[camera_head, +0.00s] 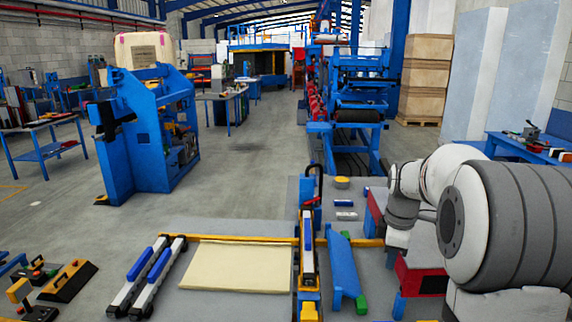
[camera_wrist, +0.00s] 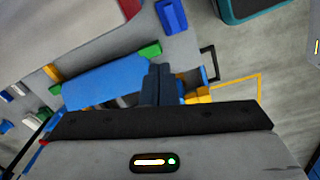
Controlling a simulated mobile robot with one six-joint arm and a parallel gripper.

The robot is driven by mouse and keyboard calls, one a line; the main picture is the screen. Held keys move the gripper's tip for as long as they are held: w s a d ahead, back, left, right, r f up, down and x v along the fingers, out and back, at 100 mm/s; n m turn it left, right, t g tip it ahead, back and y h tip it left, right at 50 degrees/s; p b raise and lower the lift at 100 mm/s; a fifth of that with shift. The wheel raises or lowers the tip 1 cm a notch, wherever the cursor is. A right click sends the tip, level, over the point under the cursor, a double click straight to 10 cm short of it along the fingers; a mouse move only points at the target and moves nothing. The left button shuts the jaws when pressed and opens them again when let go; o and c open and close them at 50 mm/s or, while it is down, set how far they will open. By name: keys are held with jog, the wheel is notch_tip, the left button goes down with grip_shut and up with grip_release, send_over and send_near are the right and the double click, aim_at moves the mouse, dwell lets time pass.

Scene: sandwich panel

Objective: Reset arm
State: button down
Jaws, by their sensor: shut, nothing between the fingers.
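My gripper (camera_wrist: 159,70) shows in the wrist view with its two dark fingers shut together and nothing between them. In the head view my white and grey arm (camera_head: 505,225) is folded at the right side, and the gripper cannot be made out clearly there. A blue part with green ends (camera_wrist: 108,82) lies on the grey surface beyond and left of the fingers in the wrist view. I cannot tell how far the fingers are above it.
A cream panel (camera_head: 237,268) lies on the grey work surface. Two white and blue bars (camera_head: 148,277) lie left of it. A blue piece with a green end (camera_head: 344,268) lies at its right. A blue machine (camera_head: 150,135) stands farther left. Grey floor (camera_head: 250,170) is clear behind.

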jog(key=s+a+m+t, duration=0.1)
jog(key=s+a+m, duration=0.2)
jog(key=s, duration=0.4)
jog(key=s+a+m, duration=0.4)
jog(key=s+m, duration=0.2)
jog(key=s, duration=0.2)
jog(key=s+a+m+t, duration=0.1)
jog(key=s+a+m, duration=0.3)
jog(key=s, duration=0.4)
jog(key=shift+s+a+m+t, duration=0.2)
jog(key=shift+a+m+t, duration=0.05)
jog(key=shift+m+t, duration=0.05)
jog(key=c, duration=2.1)
grip_release()
jog(key=shift+r, duration=0.1)
